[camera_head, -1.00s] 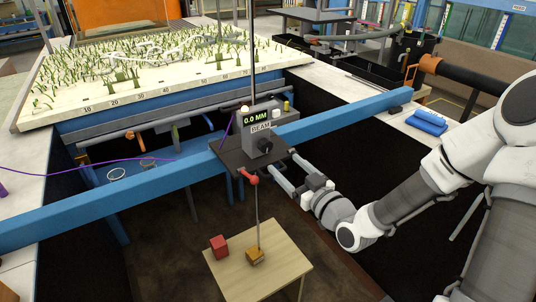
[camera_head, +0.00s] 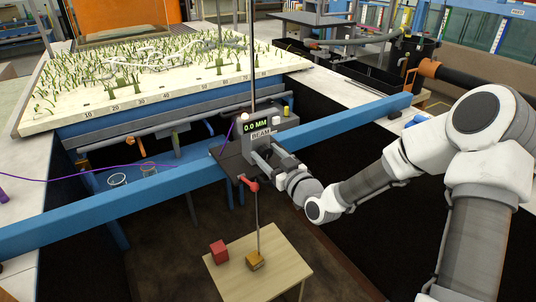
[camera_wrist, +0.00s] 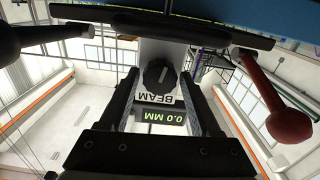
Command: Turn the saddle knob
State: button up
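The saddle (camera_head: 256,127) is a dark grey box with a green "0.0 MM" display and a "BEAM" label, mounted on the blue beam. Its knob (camera_wrist: 158,75) is round and black with a pale pointer mark, and shows in the wrist view on the saddle's front face. My gripper (camera_head: 264,150) is at the saddle's front, below the label. In the wrist view my gripper (camera_wrist: 158,84) is open, with one finger on each side of the knob. Gaps show between the fingers and the knob. In the head view the gripper hides the knob.
A red block (camera_head: 219,250) stands there too.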

grip_shut()
jog(key=shift+f+n+b, duration=0.15)
jog(key=shift+n+b, duration=0.15)
jog(key=shift+b, duration=0.2)
jog(key=n+b, duration=0.1)
jog(key=b, duration=0.2)
jog(key=n+b, duration=0.2)
jog(key=b, duration=0.1)
jog(key=shift+f, duration=0.25)
jog(key=n+b, duration=0.5)
jog(key=b, duration=0.4)
jog(key=shift+a+n+b, duration=0.1)
jog(key=shift+n+b, duration=0.3)
jog(key=n+b, duration=0.5)
jog(key=b, duration=0.3)
jog(key=n+b, duration=0.1)
jog(key=b, duration=0.1)
jog(key=n+b, duration=0.2)
jog(key=shift+r+n, duration=0.2)
jog(key=shift+n, duration=0.1)
